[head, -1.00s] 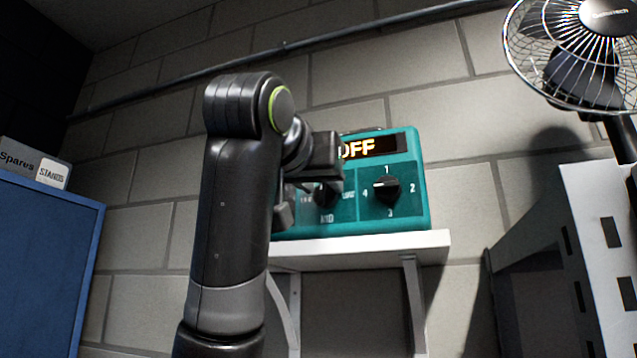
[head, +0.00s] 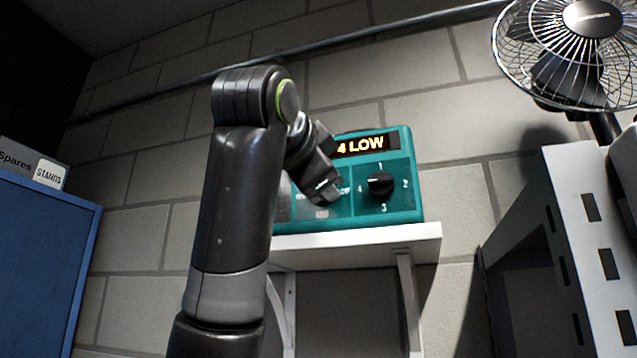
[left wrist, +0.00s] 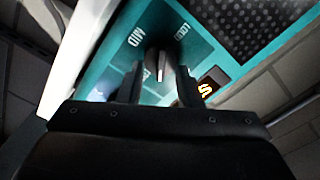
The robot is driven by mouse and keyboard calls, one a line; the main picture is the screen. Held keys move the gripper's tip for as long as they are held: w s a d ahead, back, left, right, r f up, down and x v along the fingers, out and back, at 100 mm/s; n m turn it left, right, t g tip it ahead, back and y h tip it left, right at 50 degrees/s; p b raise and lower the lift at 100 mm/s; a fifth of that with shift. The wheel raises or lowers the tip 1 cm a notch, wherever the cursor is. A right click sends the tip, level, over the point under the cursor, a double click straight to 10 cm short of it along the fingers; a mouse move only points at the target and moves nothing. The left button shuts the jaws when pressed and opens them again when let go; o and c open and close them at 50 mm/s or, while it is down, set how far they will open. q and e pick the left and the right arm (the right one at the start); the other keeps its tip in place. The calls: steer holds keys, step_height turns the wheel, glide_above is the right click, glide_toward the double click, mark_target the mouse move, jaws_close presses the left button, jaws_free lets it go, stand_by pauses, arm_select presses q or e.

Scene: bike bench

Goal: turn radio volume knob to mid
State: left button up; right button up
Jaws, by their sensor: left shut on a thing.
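The teal radio (head: 408,206) stands on a white wall shelf, and its display (head: 362,146) reads "4 LOW". My left gripper (head: 328,192) is at the left part of the radio's front and hides the volume knob in the head view. In the left wrist view the dark volume knob (left wrist: 155,60) sits between the two fingers of my left gripper (left wrist: 160,82), which is shut on it. A light mark on the knob shows. The "MID" label (left wrist: 133,38) is beside the knob. My right gripper is in neither view.
A second knob (head: 380,185), ringed by numbers 1 to 4, is right of my gripper. The white shelf (head: 350,240) lies below the radio. A fan (head: 575,60) and a white slotted rack (head: 580,230) stand at right, a blue cabinet (head: 40,260) at left.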

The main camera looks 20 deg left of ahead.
arm_select(q)
steer(key=shift+a+f+m+p, duration=0.2)
steer(key=shift+f+m+p, duration=0.15)
steer(key=shift+m, duration=4)
steer(key=shift+a+f+m+p, duration=0.15)
steer(key=shift+f+m+p, duration=0.2)
steer(key=shift+m, duration=3.95)
steer(key=shift+a+f+m+p, duration=0.2)
steer(key=shift+f+m+p, duration=0.15)
steer(key=shift+m, duration=4)
